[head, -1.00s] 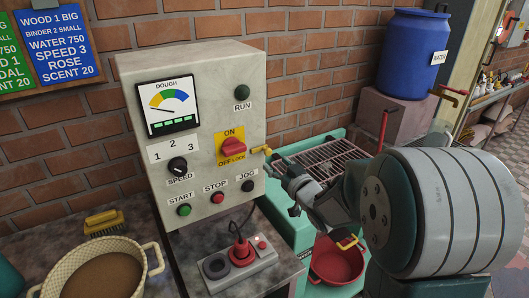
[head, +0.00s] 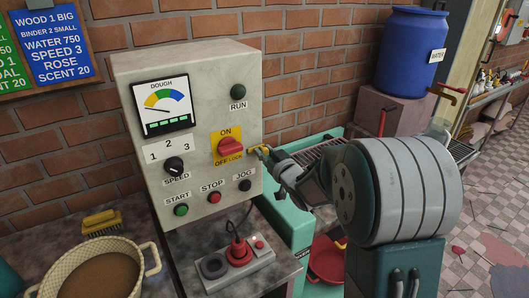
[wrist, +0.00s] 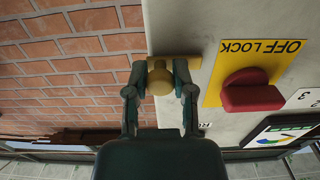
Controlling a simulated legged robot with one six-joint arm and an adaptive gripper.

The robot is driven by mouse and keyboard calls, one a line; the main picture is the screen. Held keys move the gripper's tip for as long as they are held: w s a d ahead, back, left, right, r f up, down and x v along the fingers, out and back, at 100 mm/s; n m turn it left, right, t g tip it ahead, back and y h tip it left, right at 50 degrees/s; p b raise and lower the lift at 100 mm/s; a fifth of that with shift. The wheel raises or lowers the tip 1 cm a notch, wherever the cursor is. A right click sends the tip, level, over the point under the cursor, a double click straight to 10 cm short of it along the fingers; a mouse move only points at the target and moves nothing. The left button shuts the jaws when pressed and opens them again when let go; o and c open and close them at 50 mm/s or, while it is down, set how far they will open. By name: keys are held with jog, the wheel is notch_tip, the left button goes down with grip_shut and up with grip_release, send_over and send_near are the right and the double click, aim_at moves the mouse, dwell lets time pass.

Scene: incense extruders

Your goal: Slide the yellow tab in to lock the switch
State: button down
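The control panel (head: 200,75) has a red rotary switch (head: 230,148) on a yellow plate marked ON and OFF LOCK. The switch also shows in the wrist view (wrist: 250,92). The yellow tab (head: 257,149) sits at the panel's right edge, level with the switch. In the wrist view its round yellow knob (wrist: 160,80) sticks out toward me, with a flat yellow strip behind it. My gripper (wrist: 161,88) is open, one finger on each side of the knob. A narrow gap seems to show beside the knob; any touch is hard to tell.
Run light, speed knob (head: 174,166) and start, stop and jog buttons share the panel face. A red plug (head: 239,252) stands on the bench below. A blue water barrel (head: 411,52) stands behind my arm, and a red pan (head: 327,262) lies below it.

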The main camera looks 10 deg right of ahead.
aim_at(251, 151)
jog(key=shift+s+a, duration=0.25)
jog(key=shift+a, duration=0.5)
jog(key=shift+s+a, duration=0.2)
jog(key=shift+a, duration=0.5)
jog(key=shift+c, duration=2.2)
grip_release()
jog(key=shift+a, duration=0.1)
jog(key=v, duration=1.2)
